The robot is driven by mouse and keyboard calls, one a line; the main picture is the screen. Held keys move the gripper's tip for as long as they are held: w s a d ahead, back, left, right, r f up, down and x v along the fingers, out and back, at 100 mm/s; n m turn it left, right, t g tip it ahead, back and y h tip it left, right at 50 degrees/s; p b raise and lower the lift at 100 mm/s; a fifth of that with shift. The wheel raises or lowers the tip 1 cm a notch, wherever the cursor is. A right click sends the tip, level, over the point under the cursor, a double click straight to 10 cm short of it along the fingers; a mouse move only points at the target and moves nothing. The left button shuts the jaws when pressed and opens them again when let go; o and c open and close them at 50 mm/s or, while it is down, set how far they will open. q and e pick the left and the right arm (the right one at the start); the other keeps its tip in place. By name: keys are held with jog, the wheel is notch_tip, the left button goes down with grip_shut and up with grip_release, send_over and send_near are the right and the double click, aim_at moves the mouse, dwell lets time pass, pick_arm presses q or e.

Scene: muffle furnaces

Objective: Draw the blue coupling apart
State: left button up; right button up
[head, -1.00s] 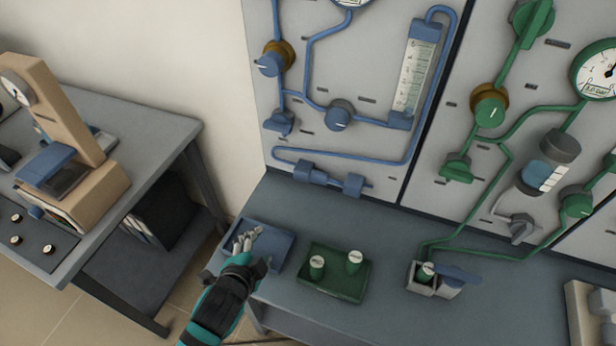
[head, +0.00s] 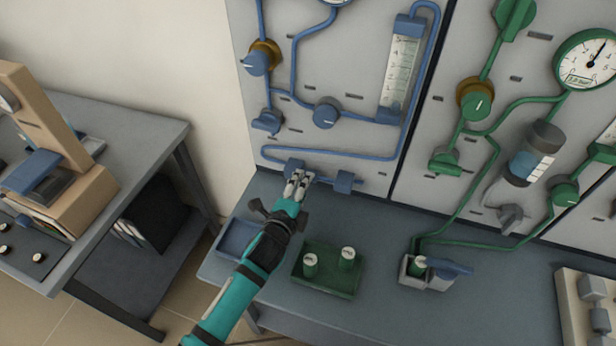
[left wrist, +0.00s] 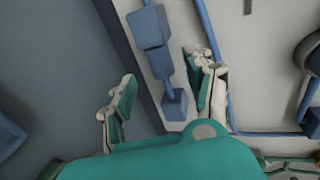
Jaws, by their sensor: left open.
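The blue coupling (head: 344,182) sits low on the left wall panel, in line with the thin blue pipe. It has a block at each end and a narrower middle. My left gripper (head: 299,180) is in front of its left part and hides some of it in the head view. In the left wrist view the coupling (left wrist: 150,28) runs between the lines of my two spread fingers (left wrist: 160,68). The gripper is open and holds nothing. I cannot tell whether a finger touches the coupling. My right gripper is not in view.
Below the coupling, a blue tray (head: 236,240) and a green tray (head: 325,283) with two green-bodied pieces stand on the grey bench (head: 500,285). A small holder (head: 412,280) stands to their right. The green-piped panel (head: 420,190) is beside the blue one.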

aim_at(319, 178)
pick_arm(q)
jog(key=x, duration=0.5)
jog(key=shift+w, duration=0.15)
grip_shut()
jog(key=shift+f, duration=0.1)
